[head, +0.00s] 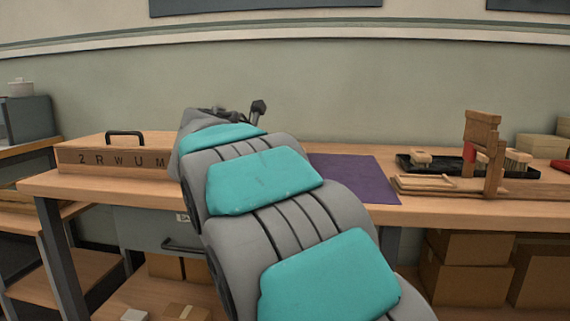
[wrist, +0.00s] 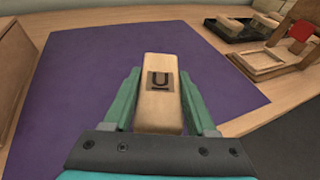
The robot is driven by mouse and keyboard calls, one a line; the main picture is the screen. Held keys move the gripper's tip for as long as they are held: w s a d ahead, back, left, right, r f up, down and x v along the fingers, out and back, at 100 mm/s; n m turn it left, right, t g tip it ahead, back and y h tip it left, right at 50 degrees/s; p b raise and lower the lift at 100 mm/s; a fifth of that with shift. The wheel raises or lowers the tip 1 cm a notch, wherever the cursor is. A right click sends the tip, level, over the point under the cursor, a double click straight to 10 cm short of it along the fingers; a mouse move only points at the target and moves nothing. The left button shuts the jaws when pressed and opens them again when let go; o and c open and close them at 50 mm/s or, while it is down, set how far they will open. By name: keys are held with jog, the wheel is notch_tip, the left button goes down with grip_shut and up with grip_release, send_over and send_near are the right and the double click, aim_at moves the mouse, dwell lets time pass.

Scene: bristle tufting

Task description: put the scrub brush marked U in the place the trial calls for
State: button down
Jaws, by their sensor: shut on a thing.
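The scrub brush marked U (wrist: 160,103) is a pale wooden block with a dark U label facing the wrist camera. In the wrist view my gripper (wrist: 160,95) is shut on it, one green finger along each side. The brush is over the purple mat (wrist: 85,60); I cannot tell whether it touches the mat. The mat also shows in the head view (head: 358,180), right of my arm. My arm hides the gripper and brush there.
A black tray (head: 425,168) with pale brushes (head: 421,159) lies at the right of the bench. A wooden stand (head: 482,140) with a red part and a flat wooden frame (head: 436,184) are in front of it. The purple mat around the brush is bare.

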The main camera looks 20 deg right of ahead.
jog(key=w+d, duration=0.1)
jog(key=w, duration=0.4)
jog(key=w+d+f, duration=0.1)
jog(key=w, duration=0.2)
jog(key=shift+w+d, duration=0.35)
jog(key=shift+w+f+b, duration=0.15)
jog(key=shift+w+b, duration=0.05)
jog(key=shift+b, duration=0.1)
jog(key=shift+f+b, duration=0.6)
jog(key=shift+f, duration=0.95)
jog(key=shift+s+f, duration=0.1)
jog(key=shift+f, duration=0.1)
jog(key=shift+c, duration=1)
grip_release()
jog(key=shift+r, duration=0.1)
jog(key=shift+r, duration=0.2)
jog(key=p+v, duration=0.1)
jog(key=v, duration=1.1)
jog(key=shift+p, duration=0.35)
